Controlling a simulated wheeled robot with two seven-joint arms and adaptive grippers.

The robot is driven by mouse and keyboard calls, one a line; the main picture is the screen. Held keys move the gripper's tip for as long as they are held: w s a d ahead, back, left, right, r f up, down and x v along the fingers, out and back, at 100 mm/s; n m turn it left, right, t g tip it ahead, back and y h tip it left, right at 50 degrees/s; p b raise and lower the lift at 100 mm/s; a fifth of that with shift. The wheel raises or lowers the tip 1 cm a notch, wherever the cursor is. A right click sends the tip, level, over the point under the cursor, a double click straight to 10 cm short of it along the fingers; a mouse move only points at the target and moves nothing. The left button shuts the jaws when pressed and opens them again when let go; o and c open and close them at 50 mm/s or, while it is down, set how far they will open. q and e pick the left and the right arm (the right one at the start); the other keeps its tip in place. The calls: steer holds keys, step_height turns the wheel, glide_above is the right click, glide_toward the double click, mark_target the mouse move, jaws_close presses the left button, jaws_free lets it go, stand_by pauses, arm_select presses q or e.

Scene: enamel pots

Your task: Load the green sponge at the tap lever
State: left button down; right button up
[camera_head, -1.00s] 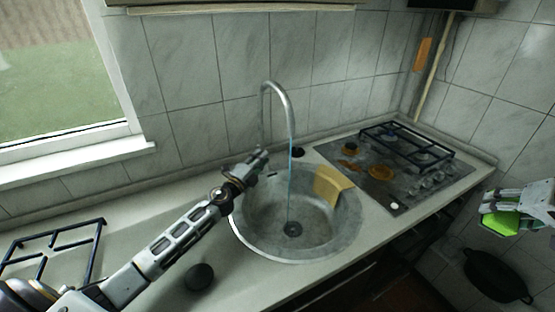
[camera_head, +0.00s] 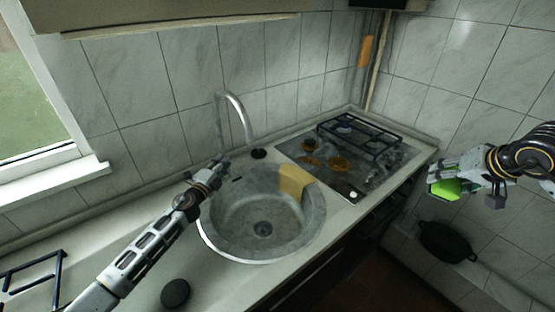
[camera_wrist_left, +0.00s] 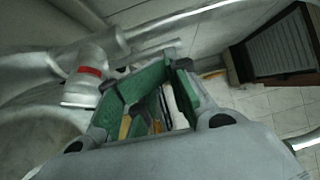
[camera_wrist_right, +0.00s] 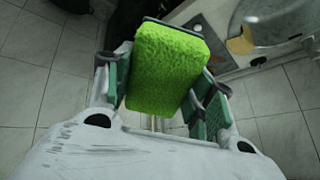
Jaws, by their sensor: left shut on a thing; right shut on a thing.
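The bright green sponge (camera_head: 447,188) is gripped between the fingers of my right gripper (camera_head: 440,187), raised at the right, away from the sink. In the right wrist view the sponge (camera_wrist_right: 168,68) fills the space between the green pads. The curved metal tap (camera_head: 241,115) stands behind the sink. My left gripper (camera_head: 217,170) is at the tap's base, shut on the tap lever. In the left wrist view the tap body (camera_wrist_left: 88,72) with its red mark is beside the fingers; the lever itself is mostly hidden. No water stream shows at the spout.
The round sink (camera_head: 232,226) holds a yellow cloth (camera_head: 293,182) over its rim. A dirty stove (camera_head: 340,160) with a black grate is to its right. A black pan (camera_head: 446,241) is low at the right. A dark round object (camera_head: 175,293) lies on the counter.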

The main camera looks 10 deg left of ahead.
arm_select(q)
steer(key=shift+w+a+r+g+p, duration=0.2)
steer(key=shift+r+g+p, duration=0.15)
steer(key=shift+p, duration=1.45)
arm_select(e)
steer(key=shift+s+r, duration=0.15)
steer(key=shift+r, duration=1.95)
